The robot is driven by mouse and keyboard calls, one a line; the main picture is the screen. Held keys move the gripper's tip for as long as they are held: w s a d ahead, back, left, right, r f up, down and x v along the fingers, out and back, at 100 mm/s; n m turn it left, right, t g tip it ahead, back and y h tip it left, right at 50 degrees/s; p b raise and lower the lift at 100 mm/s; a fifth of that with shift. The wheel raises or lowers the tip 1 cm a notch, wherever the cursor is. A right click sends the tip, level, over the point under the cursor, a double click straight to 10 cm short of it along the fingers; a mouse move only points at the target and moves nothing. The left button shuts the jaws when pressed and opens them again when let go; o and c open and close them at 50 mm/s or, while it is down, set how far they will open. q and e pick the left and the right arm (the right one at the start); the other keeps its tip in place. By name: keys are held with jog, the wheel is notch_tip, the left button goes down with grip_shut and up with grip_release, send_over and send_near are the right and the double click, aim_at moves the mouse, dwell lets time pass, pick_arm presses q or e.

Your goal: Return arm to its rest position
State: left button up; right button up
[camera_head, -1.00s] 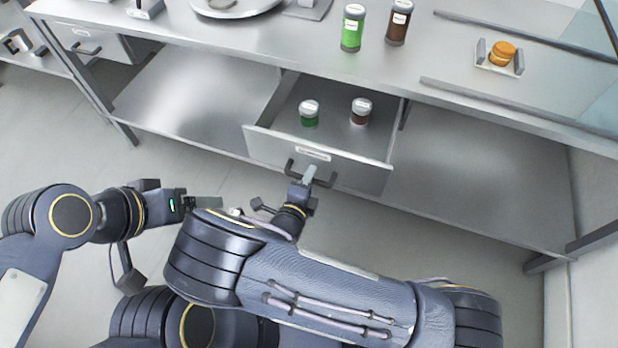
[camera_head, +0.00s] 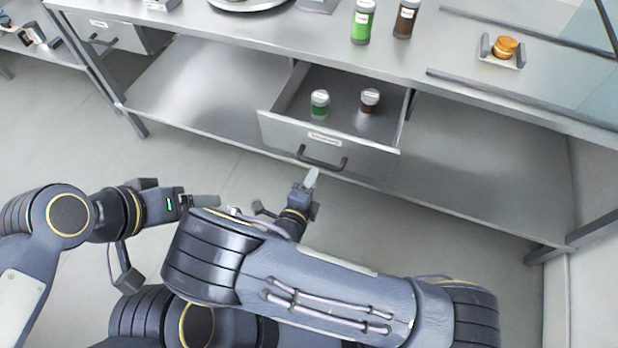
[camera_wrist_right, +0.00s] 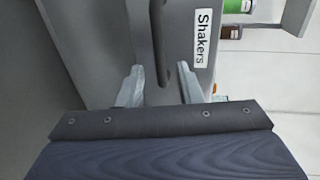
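My right gripper (camera_head: 311,179) is just in front of the open drawer (camera_head: 290,134), below its dark handle (camera_head: 322,160). In the right wrist view, the two pale fingers of my right gripper (camera_wrist_right: 160,88) are spread apart. The handle (camera_wrist_right: 180,80) shows beyond and between them, with nothing gripped. A label on the drawer front (camera_wrist_right: 110,45) reads "Shakers". My left gripper (camera_head: 203,201) is at the lower left, above the floor and away from the furniture. Only one of its fingers shows clearly.
A green-filled shaker (camera_head: 320,102) and a brown-filled shaker (camera_head: 370,100) stand in the drawer. Taller green (camera_head: 362,22) and brown (camera_head: 405,18) containers stand on the metal counter (camera_head: 250,32). An orange-topped item (camera_head: 505,47) is at right. The floor before the drawer is clear.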

jog(key=shift+s+a, duration=0.1)
jog(key=shift+s, duration=0.2)
jog(key=shift+s, duration=0.1)
jog(key=s+d+r+m+g, duration=0.3)
jog(key=d+r+m+g, duration=0.35)
jog(key=m, duration=0.75)
jog(key=s+d+r+m+g, duration=0.4)
jog(key=d+m+g, duration=0.3)
jog(key=d+m, duration=0.5)
jog(key=s+r+m+t+y, duration=0.1)
jog(key=s+r+m+y, duration=0.2)
jog(key=m, duration=0.5)
jog(key=s+d+r+m+t+y, duration=0.1)
jog(key=s+r+m+t+y, duration=0.1)
jog(key=r+m, duration=0.3)
jog(key=s+d+r+m+t+y, duration=0.1)
jog(key=s+r+m+y, duration=0.3)
jog(key=m, duration=0.8)
jog(key=shift+s+d+r+m, duration=0.25)
jog(key=shift+s+m, duration=0.15)
jog(key=shift+s, duration=0.15)
